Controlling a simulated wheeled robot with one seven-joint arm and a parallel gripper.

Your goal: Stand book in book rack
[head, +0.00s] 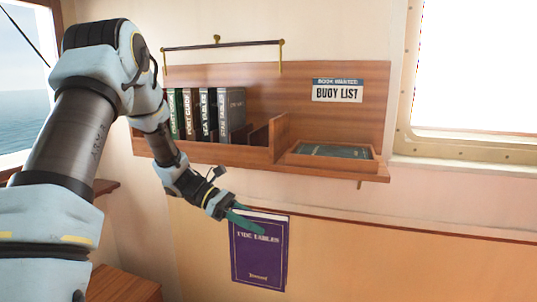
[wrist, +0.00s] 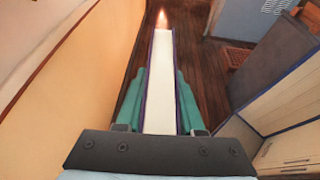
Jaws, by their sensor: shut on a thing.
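My gripper (head: 245,221) is shut on a purple book (head: 259,255) titled "TIDE TABLES". The book hangs upright below the wall shelf, its cover facing the head camera. In the wrist view, my green fingers (wrist: 160,100) clasp both sides of the book (wrist: 161,60), whose white page edge shows. The wooden book rack (head: 258,136) is above, with several books (head: 209,114) standing upright at its left and dividers to their right. A dark green book (head: 335,151) lies flat in the tray at the rack's right. A sign (head: 337,91) above it reads "BOOK WANTED" and "BUOY LIST".
A dark rail (head: 222,45) on brass brackets runs above the standing books. A window (head: 478,75) is at the right. A wooden surface (head: 123,284) is at the lower left. In the wrist view, a cabinet (wrist: 289,115) stands at the right.

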